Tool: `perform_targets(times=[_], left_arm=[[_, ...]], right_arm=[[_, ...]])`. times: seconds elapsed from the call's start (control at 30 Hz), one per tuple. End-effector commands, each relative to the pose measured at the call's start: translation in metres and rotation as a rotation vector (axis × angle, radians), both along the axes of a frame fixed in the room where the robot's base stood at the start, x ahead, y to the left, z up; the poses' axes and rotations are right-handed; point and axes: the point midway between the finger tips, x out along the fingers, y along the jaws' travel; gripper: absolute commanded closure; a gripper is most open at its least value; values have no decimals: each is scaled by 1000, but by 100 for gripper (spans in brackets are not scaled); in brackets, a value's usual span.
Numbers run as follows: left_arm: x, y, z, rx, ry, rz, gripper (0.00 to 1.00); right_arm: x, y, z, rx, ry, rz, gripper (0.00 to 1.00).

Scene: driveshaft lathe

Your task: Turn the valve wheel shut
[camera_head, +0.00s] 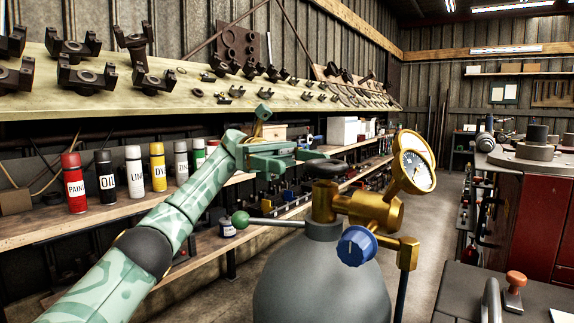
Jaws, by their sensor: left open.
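A brass valve body with a round pressure gauge (415,171) and a blue knob (356,246) is fixed to the cylinder's neck. My left gripper (307,161), pale green, reaches in from the left and is open. Its fingers are just left of the wheel and at about its height; I cannot tell whether they touch it. My right gripper is not in view.
A shelf with spray cans (133,173) and boxes runs along the left wall behind my arm. A red machine (525,205) and a dark bench are at right. Clear floor lies between.

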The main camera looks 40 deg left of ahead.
Motion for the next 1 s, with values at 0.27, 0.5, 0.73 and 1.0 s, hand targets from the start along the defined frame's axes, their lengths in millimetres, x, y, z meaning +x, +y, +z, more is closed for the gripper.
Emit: perform_targets(times=[0.27,0.5,0.73,1.0], left_arm=[[8,31,-4,2,3,-1,18],[6,36,0,-2,0,0,18],[6,35,0,-2,0,0,18],[6,35,0,-2,0,0,18]], right_arm=[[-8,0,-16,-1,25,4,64],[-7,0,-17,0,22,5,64],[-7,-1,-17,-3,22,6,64],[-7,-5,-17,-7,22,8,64]])
